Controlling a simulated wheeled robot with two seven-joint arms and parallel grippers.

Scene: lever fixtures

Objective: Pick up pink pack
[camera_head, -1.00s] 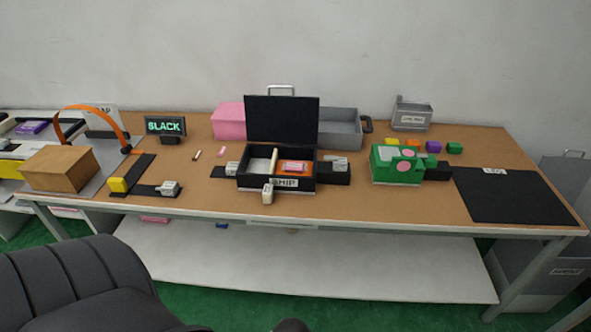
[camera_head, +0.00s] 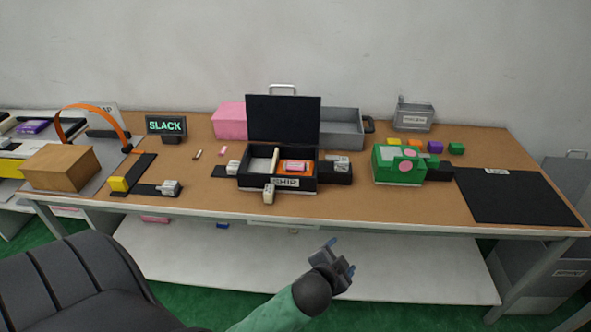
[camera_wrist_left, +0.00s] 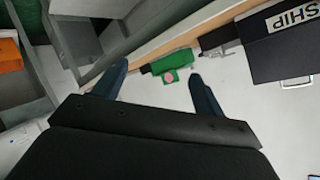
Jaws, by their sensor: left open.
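A small pink piece (camera_head: 222,149) lies on the wooden table left of the black SHIP box. Another small pink and white item (camera_head: 294,166) lies on an orange piece inside that open box (camera_head: 285,183). A larger pink box (camera_head: 230,121) stands behind. I cannot tell for sure which one is the pink pack. My left gripper (camera_head: 341,257) is open and empty, in front of the table and below its front edge, well apart from all of these. In the left wrist view its two fingers (camera_wrist_left: 157,70) are spread with nothing between. My right gripper is out of view.
A green machine (camera_head: 384,170) with pink spots and a black mat (camera_head: 510,195) are on the right. A grey bin (camera_head: 341,127) stands behind the SHIP box. A brown box (camera_head: 60,167) and orange arch (camera_head: 93,108) are at left. A dark chair (camera_head: 95,285) stands in front.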

